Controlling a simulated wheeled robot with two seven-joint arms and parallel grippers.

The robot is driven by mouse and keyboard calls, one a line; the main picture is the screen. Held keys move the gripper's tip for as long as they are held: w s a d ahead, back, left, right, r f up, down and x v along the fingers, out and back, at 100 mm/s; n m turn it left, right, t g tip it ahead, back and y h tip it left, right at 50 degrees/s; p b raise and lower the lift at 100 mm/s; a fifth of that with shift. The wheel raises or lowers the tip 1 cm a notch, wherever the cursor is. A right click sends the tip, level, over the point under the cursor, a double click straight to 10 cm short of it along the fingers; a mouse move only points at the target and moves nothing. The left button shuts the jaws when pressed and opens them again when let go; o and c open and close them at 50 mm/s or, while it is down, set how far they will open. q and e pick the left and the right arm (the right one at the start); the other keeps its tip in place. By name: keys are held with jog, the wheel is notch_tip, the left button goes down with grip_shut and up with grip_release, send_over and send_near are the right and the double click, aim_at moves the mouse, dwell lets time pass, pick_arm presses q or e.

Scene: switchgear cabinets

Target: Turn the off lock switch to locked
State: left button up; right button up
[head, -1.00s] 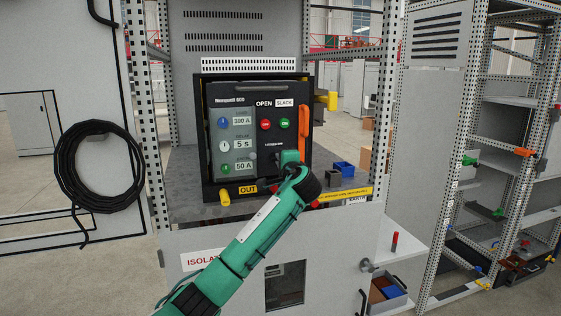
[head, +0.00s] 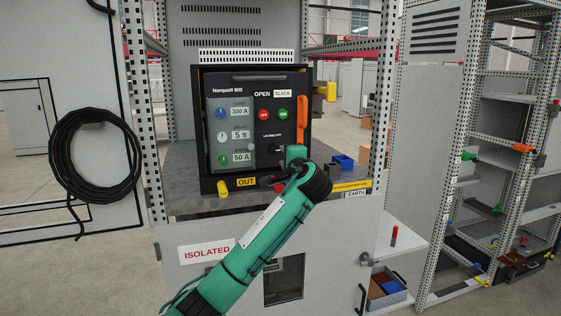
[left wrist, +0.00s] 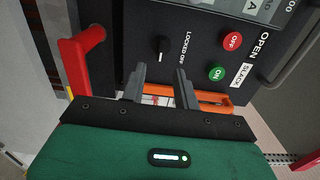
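The off lock switch (left wrist: 160,48) is a small black knob beside the "LOCKED OFF" lettering on the black breaker front, as the left wrist view shows. In the head view the lettering shows on the breaker (head: 255,130), and my arm partly covers the area below it. My left gripper (left wrist: 160,82) is open. Its two dark fingers stand apart and empty, with the knob ahead of the gap between them and apart from both. In the head view my left gripper (head: 295,156) is at the breaker's lower right, its fingertips hidden. My right gripper is in no view.
An orange handle (left wrist: 205,97) runs close behind the fingers. A red handle (left wrist: 82,50) sticks out on the other side. The red OFF button (head: 263,115) and green ON button (head: 283,114) are above.

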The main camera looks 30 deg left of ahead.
pick_arm(q)
jog(key=b+v, duration=0.2)
jog(key=v, duration=0.6)
jog(key=shift+b, duration=0.4)
jog(key=shift+s, duration=0.1)
